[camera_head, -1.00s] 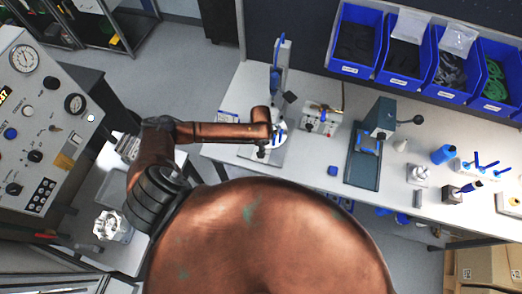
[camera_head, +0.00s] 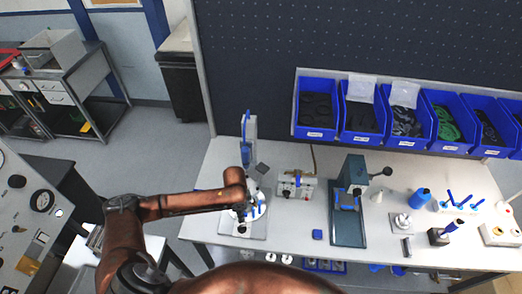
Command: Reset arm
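My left arm comes in from the left and reaches over the left end of the white workbench (camera_head: 290,225). Its copper end link points down at a grey stand with a blue-handled upright (camera_head: 248,140). My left gripper (camera_head: 243,213) is small and dark under that link, over the stand's base. A pale round part of the stand shows close beside it. Whether the fingers are open or shut, or touch anything, is too small to tell. My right arm and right gripper are not in view.
Right of the stand are a small fixture (camera_head: 297,185), a blue-green press (camera_head: 348,205), a blue bottle (camera_head: 420,197) and small tools. Blue bins (camera_head: 315,110) line the back panel. A control panel (camera_head: 25,225) stands at left.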

